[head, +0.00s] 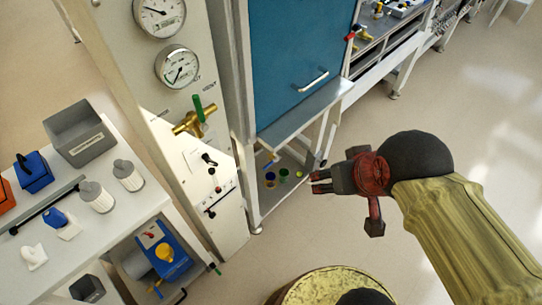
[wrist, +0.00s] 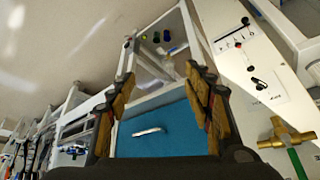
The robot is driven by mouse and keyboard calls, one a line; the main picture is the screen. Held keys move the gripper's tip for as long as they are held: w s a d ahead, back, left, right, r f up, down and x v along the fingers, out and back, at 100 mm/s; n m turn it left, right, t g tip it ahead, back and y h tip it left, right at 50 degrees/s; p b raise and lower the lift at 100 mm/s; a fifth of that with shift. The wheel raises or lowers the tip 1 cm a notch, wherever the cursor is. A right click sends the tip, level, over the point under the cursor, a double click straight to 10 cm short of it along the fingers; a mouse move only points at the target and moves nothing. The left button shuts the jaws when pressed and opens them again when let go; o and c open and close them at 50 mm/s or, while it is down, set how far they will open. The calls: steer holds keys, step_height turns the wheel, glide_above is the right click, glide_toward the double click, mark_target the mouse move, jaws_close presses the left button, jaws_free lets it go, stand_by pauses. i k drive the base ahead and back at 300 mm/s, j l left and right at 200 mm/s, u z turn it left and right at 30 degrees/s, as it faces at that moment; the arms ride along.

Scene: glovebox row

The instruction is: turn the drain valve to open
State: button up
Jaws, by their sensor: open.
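A brass valve (head: 187,124) with a green lever (head: 198,106) sticks out of the pale panel below two gauges. The lever stands roughly across the brass body. I cannot read a drain label, so I cannot tell whether this is the drain valve. The brass valve (wrist: 285,134) and its green lever (wrist: 297,163) also show at the lower right of the wrist view. My gripper (head: 315,182) is open and empty, to the right of and apart from the valve, in front of the blue-fronted cabinet. In the wrist view my gripper (wrist: 158,74) has its fingers spread, with nothing between them.
The panel (head: 225,195) carries small black levers. The blue cabinet front (head: 300,60) has a metal handle (head: 313,81) and a ledge; small coloured cups stand on a low shelf beneath. A white bench (head: 120,225) with bottles and a grey bin is at left. Floor around my gripper is clear.

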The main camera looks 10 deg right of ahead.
mark_target(270, 164)
steer(key=i+l, duration=0.1)
steer(key=l, duration=0.35)
steer(key=i+l, duration=0.15)
steer(key=l, duration=0.35)
steer(key=i+l+u, duration=0.1)
steer(key=l, duration=0.35)
steer(key=i+l, duration=0.1)
steer(key=l, duration=0.35)
steer(key=i+l, duration=0.1)
steer(key=l, duration=0.4)
